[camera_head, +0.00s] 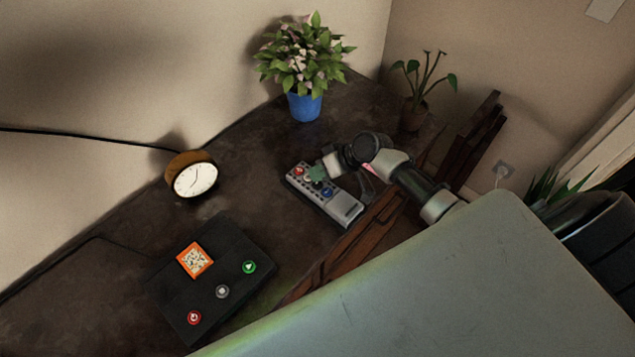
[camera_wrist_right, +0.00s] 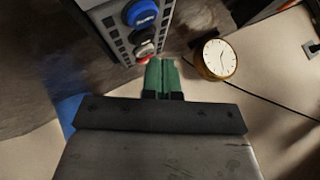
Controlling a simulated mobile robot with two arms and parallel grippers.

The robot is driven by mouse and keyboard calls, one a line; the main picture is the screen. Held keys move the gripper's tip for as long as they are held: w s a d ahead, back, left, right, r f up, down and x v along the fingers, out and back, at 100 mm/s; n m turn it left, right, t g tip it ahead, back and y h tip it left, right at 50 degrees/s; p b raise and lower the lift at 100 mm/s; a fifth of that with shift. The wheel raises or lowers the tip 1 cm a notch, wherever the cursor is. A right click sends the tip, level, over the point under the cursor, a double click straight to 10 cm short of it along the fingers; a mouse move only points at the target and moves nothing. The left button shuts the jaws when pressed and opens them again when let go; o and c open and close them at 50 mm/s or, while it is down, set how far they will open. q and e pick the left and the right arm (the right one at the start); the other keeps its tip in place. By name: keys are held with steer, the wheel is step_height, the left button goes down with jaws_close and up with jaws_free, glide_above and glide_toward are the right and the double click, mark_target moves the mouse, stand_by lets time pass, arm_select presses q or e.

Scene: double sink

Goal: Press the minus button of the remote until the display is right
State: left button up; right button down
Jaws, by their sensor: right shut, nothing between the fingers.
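The grey remote (camera_head: 343,208) lies on the dark table, with coloured buttons along its far-left part. In the right wrist view, the remote (camera_wrist_right: 112,32) shows a blue button (camera_wrist_right: 141,12), a pale button (camera_wrist_right: 144,46) and part of a red one. Their labels are too small to read. My right gripper (camera_head: 318,173) is shut and empty, its green fingertips over or beside the button end of the remote. The fingertips (camera_wrist_right: 162,76) show just beside the red button; contact cannot be told. My left gripper is not in view.
A black panel (camera_head: 235,238) with an orange-framed square (camera_head: 195,260) and red, grey and green buttons lies nearer. A round clock (camera_head: 194,180), a blue-potted plant (camera_head: 304,106) and a small potted plant (camera_head: 413,116) stand along the back. Wooden slats (camera_head: 345,243) edge the table.

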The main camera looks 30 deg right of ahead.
steer(key=shift+f, duration=0.15)
stand_by(0.5)
steer(key=shift+f+b, duration=0.3)
steer(key=shift+f+b, duration=0.4)
steer(key=shift+f, duration=0.05)
stand_by(0.6)
steer(key=shift+r, duration=0.15)
steer(key=shift+r+p, duration=0.8)
steer(key=shift+p, duration=0.05)
step_height(320, 180, up, 5)
steer(key=p, duration=0.4)
stand_by(0.4)
